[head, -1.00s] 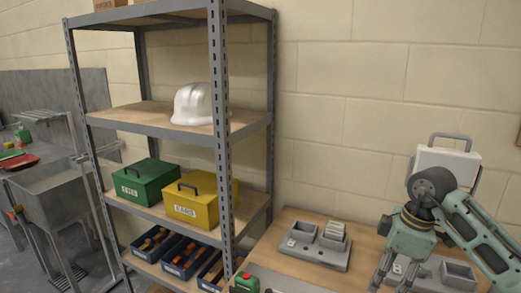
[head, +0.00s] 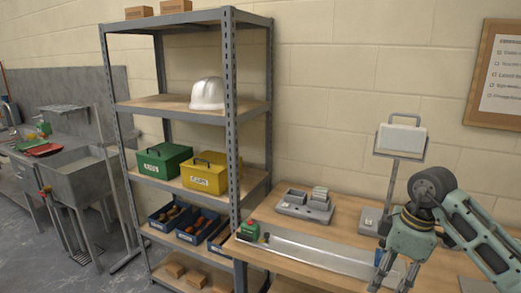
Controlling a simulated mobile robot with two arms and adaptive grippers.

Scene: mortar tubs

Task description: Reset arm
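My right arm comes in from the right edge, and its green-grey gripper (head: 393,278) points down over the workbench (head: 345,211). Its two fingers look spread apart with nothing visible between them. The fingertips are near the bottom edge of the picture, in front of a long grey metal tray (head: 320,252). A small blue thing (head: 378,257) shows beside the gripper; I cannot tell whether they touch. My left gripper is not in view.
A grey two-part holder (head: 303,208) and a lamp-like panel on a stand (head: 401,140) stand at the bench's back. A green item (head: 250,229) sits at its left end.

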